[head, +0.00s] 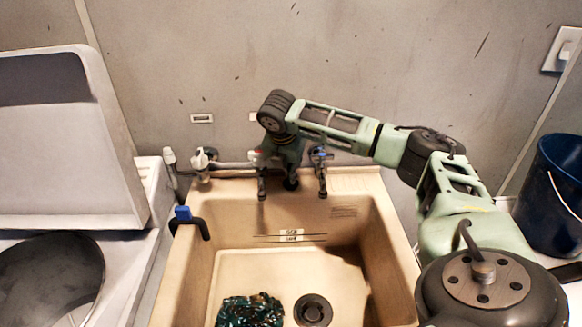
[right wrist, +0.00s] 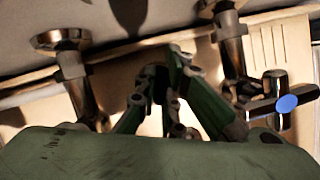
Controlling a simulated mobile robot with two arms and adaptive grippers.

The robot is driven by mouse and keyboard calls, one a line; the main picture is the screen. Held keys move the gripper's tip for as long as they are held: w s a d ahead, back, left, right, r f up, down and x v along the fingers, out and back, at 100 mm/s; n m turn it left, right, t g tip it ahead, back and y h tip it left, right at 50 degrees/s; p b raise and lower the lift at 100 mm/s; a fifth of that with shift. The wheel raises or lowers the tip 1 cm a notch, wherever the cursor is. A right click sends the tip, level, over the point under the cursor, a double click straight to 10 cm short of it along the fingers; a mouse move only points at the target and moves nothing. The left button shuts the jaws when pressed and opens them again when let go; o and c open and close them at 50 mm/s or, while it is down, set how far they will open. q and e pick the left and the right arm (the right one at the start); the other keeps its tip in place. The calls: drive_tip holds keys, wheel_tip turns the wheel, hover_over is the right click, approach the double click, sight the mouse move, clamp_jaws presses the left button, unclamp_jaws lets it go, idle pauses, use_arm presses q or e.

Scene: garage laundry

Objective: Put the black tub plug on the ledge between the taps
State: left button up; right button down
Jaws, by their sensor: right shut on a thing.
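My right gripper (head: 290,172) reaches down between the two taps at the back of the beige sink. It is shut on a small dark thing (head: 290,184), which looks like the black tub plug, mostly hidden by the fingers. This is at the back ledge (head: 350,182); I cannot tell whether the plug touches it. The red-marked tap (head: 258,158) is just left of the gripper and the blue-marked tap (head: 320,157) just right. In the right wrist view, the green fingers (right wrist: 168,85) are close together, with the blue-marked tap (right wrist: 285,102) at right. My left gripper is out of view.
The sink basin (head: 235,262) holds a dark green glossy bundle (head: 250,310) beside a round dark drain (head: 313,310). A black clamp with a blue top (head: 188,222) sits on the left rim. A dark blue bucket (head: 553,190) stands at right. An open-lidded washer (head: 75,165) is at left.

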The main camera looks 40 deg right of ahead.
drive_tip(key=c, duration=1.9)
unclamp_jaws()
drive_tip(key=v, duration=1.2)
drive_tip(key=shift+s, duration=0.1)
